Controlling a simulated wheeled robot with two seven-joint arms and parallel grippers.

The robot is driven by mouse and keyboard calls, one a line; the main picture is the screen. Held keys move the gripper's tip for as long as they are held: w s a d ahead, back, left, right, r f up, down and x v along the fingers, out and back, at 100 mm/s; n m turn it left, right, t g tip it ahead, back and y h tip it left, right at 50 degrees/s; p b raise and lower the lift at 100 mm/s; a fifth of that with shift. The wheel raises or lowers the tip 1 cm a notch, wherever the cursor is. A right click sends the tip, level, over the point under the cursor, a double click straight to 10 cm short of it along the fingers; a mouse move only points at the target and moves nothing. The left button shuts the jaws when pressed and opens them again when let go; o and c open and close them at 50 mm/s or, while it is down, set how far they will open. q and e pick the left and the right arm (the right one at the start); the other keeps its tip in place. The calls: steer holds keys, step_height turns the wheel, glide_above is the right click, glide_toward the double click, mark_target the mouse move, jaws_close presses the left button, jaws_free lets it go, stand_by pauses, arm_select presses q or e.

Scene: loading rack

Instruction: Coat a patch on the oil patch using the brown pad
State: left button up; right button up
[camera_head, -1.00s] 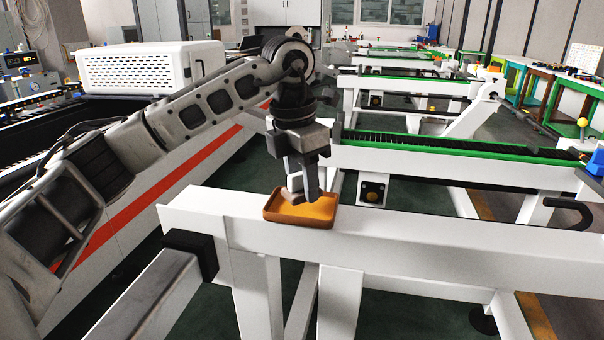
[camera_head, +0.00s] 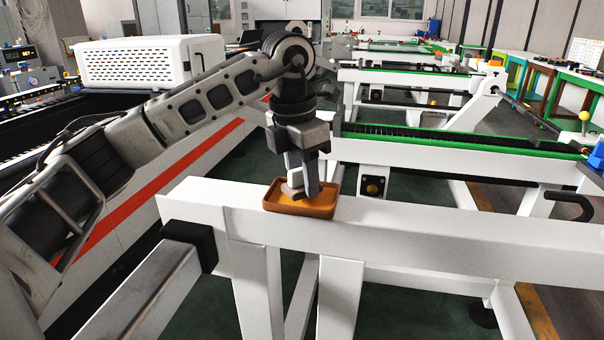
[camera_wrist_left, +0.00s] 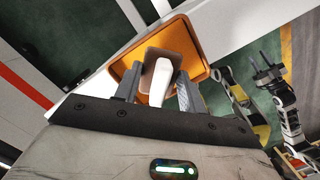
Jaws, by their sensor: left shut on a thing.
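A shallow orange tray with a brown rim (camera_head: 322,213) rests on the white beam; its orange inside is the likely oil patch. It also shows in the wrist view (camera_wrist_left: 196,66). My left gripper (camera_head: 303,193) is over the tray, its fingers pointing down into it. It is shut on the white handle (camera_wrist_left: 158,84) of the brown pad (camera_wrist_left: 176,60). The pad sits inside the tray outline; the fingers hide part of it, and I cannot tell whether its underside touches the tray floor. My right gripper (camera_wrist_left: 266,68) shows small at the right of the wrist view, with its fingers apart.
The white beam (camera_head: 430,233) runs right from the tray, its top clear. A dark hook-shaped part (camera_head: 572,203) lies behind the beam at right. A white ventilated box (camera_head: 150,62) stands at back left. Green-edged rack frames (camera_head: 460,143) stand behind.

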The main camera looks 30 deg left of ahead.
arm_select(q)
steer(key=shift+f+b, duration=0.3)
steer(key=shift+f, duration=0.2)
steer(key=shift+f, duration=0.1)
stand_by(1.1)
step_height(320, 180, up, 5)
steer(key=p, duration=0.4)
steer(key=shift+r+p, duration=0.3)
steer(key=shift+r, duration=0.8)
